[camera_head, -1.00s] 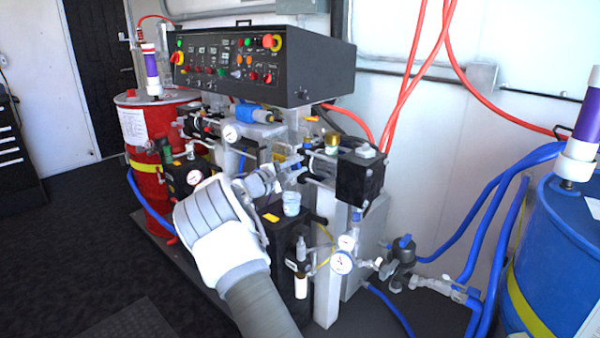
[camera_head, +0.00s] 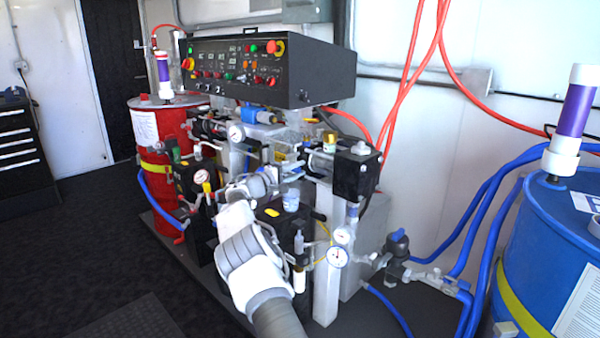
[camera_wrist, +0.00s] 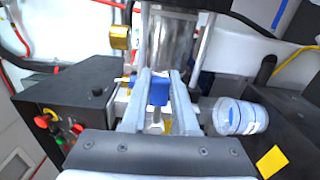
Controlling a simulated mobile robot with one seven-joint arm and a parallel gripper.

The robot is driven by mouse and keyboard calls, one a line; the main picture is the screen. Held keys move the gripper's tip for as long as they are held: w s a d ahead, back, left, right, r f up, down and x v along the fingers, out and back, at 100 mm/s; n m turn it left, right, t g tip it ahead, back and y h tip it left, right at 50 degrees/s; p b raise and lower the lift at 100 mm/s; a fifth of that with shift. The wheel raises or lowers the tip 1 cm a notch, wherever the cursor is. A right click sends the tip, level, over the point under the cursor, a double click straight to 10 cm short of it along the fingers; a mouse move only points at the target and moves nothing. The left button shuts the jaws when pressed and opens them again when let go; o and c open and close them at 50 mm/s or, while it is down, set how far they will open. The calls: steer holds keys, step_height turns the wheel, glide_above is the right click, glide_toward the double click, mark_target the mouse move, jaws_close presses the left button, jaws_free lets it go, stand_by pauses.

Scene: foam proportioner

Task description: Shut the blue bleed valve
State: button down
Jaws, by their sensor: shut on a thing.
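The blue bleed valve (camera_wrist: 159,90) shows in the wrist view as a small blue handle between the two grey fingers of my gripper (camera_wrist: 158,82). The fingers are shut on it, one on each side. A metal cylinder (camera_wrist: 170,42) stands right behind it. In the head view my gripper (camera_head: 288,172) reaches into the middle of the machine, below the control panel. My own wrist and the machine parts hide the valve there, and its exact angle is hard to tell.
A clear cup with a bluish label (camera_wrist: 240,116) sits close to the right of the fingers. A black control box with coloured buttons (camera_head: 265,68) overhangs the area. A red drum (camera_head: 172,125) stands left and a blue drum (camera_head: 540,225) right.

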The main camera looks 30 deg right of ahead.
steer(key=shift+f+m, duration=0.2)
steer(key=shift+m, duration=0.1)
stand_by(0.5)
steer(key=c, duration=0.7)
jaws_free()
steer(key=shift+v, duration=0.9)
steer(key=p+v, duration=0.2)
steer(key=v, duration=1.3)
steer(key=shift+s+a+p, duration=0.2)
steer(key=shift+a+p, duration=0.1)
steer(key=shift+p, duration=0.1)
